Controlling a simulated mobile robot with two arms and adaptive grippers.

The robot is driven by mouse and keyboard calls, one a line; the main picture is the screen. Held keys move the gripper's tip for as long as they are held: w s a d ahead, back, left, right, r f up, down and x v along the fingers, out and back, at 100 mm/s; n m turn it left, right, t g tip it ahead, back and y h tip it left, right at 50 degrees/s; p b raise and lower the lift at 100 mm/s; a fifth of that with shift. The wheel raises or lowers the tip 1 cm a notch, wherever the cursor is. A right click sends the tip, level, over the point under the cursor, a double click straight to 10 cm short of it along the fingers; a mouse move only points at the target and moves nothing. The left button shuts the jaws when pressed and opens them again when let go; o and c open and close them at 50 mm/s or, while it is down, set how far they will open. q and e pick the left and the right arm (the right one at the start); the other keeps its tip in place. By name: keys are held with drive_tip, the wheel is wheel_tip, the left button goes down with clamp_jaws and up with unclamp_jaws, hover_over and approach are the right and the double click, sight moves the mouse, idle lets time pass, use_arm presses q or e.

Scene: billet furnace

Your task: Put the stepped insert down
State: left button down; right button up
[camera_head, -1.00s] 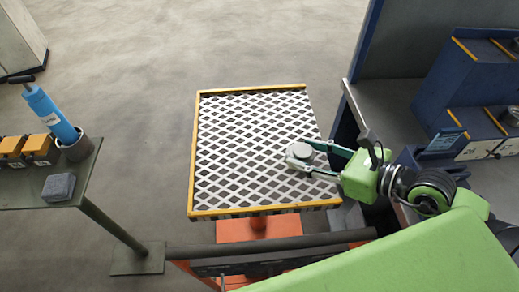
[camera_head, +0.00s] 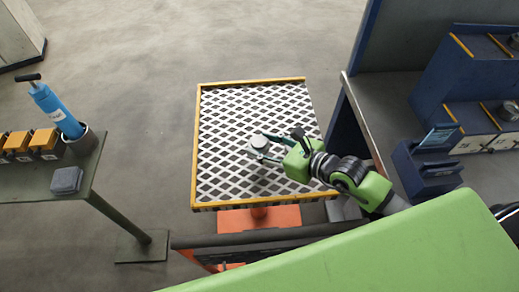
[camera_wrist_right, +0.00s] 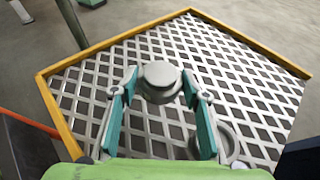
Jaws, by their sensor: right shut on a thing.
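The stepped insert (camera_head: 259,141) is a small grey round piece held in my right gripper (camera_head: 262,148) over the middle of the grated tray (camera_head: 196,150). In the right wrist view the stepped insert (camera_wrist_right: 160,80) sits between the two fingertips, its wider round top facing up. My right gripper (camera_wrist_right: 158,90) is shut on it. Whether the insert touches the grating or hangs above it I cannot tell. The tray has a white diamond lattice and a yellow rim. My left gripper is not in view.
A green side table (camera_head: 35,185) at the left holds a blue pump-like tool (camera_head: 55,108), a dark block (camera_head: 67,180) and several orange blocks. A bench with blue racks (camera_head: 465,85) stands at the right. Most of the lattice is clear.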

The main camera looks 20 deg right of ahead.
drive_tip(key=shift+w+a+f, duration=0.4)
drive_tip(key=shift+w+f, duration=0.15)
drive_tip(key=shift+f, duration=1.6)
drive_tip(key=shift+f, duration=0.2)
drive_tip(key=o, duration=1.7)
drive_tip(key=shift+s, duration=0.1)
